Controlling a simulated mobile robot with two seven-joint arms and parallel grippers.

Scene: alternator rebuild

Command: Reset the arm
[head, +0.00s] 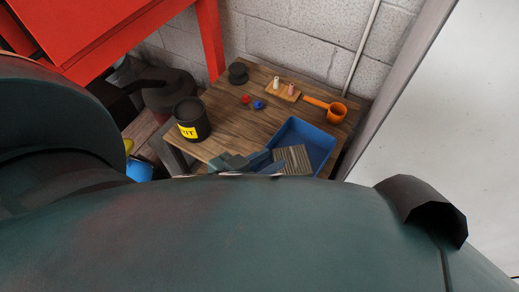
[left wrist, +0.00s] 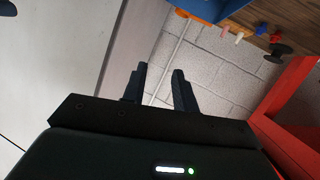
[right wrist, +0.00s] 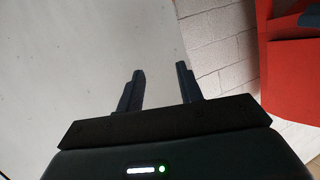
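My left gripper (head: 242,163) shows in the head view low over the front of the wooden table, beside the blue bin; my own large dark-green arm covers the lower half. In the left wrist view my left gripper (left wrist: 160,70) has its two dark fingers apart, with nothing between them but the wall behind. In the right wrist view my right gripper (right wrist: 160,70) also has its fingers apart and empty, against a pale panel and block wall. I cannot make out the right gripper in the head view.
A red bench (head: 105,35) stands left.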

